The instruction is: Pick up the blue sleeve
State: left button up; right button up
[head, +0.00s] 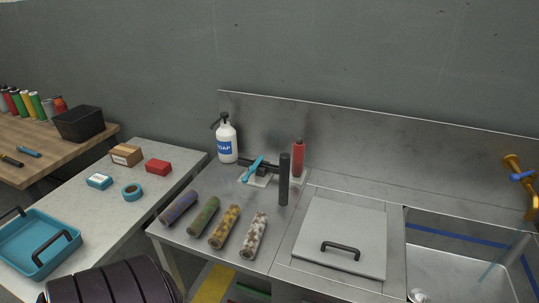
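The blue sleeve (178,209) is a short tube with a mottled blue-grey surface. It lies on its side at the left end of a row on the steel counter (188,256), near the counter's left edge. To its right in the same row lie a green sleeve (203,217), a yellow-brown sleeve (224,226) and a white-and-brown sleeve (254,236). Small gaps separate the sleeves. Neither of my grippers is in view.
Behind the row stand a soap bottle (227,142), a dark upright post (284,180) and a red bottle (298,158). A handled lid (342,225) and sink (450,262) are at right. A side table (150,195) holds boxes and a teal tray (70,236).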

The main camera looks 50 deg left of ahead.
aim_at(180, 205)
jog(key=u, duration=2.25)
jog(key=i+j, duration=0.35)
jog(key=j, duration=0.15)
jog(key=i+j, duration=0.35)
jog(key=j, duration=0.15)
